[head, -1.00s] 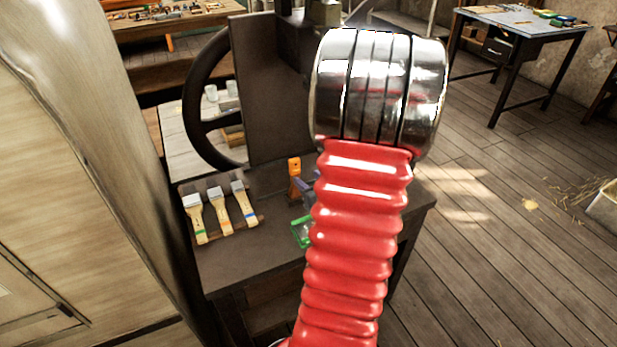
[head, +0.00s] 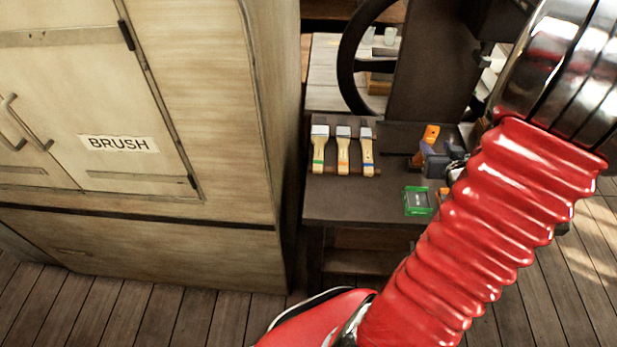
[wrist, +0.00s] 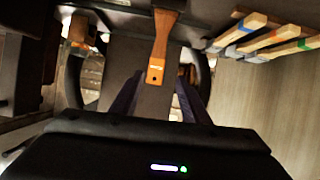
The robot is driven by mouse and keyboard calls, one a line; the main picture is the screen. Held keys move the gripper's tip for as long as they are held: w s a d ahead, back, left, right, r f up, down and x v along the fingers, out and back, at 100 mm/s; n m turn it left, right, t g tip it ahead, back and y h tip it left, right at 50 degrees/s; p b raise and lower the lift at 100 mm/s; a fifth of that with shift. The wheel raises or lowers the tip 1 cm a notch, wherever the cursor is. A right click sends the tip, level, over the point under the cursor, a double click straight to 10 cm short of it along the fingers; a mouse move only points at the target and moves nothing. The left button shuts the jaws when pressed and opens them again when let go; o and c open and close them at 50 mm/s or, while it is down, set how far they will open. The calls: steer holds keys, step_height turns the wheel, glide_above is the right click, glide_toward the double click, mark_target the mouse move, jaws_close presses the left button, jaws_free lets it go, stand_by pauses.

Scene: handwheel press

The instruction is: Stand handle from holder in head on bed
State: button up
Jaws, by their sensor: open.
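An orange-brown handle (wrist: 164,40) with a small hole at one end shows in the wrist view, lined up with the space between my open fingers (wrist: 160,86). In the head view an orange piece (head: 431,132) stands on the dark press bed (head: 340,207), beside the purple fingers of my gripper (head: 434,160). My gripper is open; I cannot tell if either finger touches the handle. A green-rimmed holder (head: 417,212) with a grey insert lies on the bed in front. The handle's lower part is partly hidden in the head view.
Three brushes (head: 343,150) lie on a rack at the bed's left. The handwheel (head: 347,75) and press column (head: 430,70) rise behind. A cabinet marked BRUSH (head: 230,130) stands close on the left. Bare bed lies in front of the brushes.

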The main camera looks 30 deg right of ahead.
steer(key=w+a+r+n+g, duration=0.1)
steer(key=w+a+r, duration=0.15)
steer(key=a, duration=0.35)
steer(key=w+a+r+g+y, duration=0.1)
steer(key=w+a+r, duration=0.1)
steer(key=a+r, duration=0.3)
steer(key=w+a+r+n+g, duration=0.1)
steer(key=w+a+r, duration=0.15)
steer(key=a, duration=0.45)
steer(key=s+a+r+n+y, duration=0.1)
steer(key=s+a, duration=0.3)
steer(key=a, duration=0.4)
steer(key=s+a+r+n+g+y, duration=0.1)
steer(key=s+a+r+y, duration=0.1)
steer(key=a, duration=0.6)
steer(key=s+a+r+n+g+y, duration=0.1)
steer(key=s+a+y, duration=0.1)
steer(key=s+a, duration=0.4)
steer(key=a, duration=0.2)
steer(key=shift+a+r+n+y, duration=0.3)
steer(key=shift+a+n+y, duration=0.1)
steer(key=shift+w, duration=0.1)
steer(key=shift+c, duration=0.5)
steer(key=shift+c, duration=0.7)
steer(key=shift+d, duration=0.1)
steer(key=shift+c, duration=0.2)
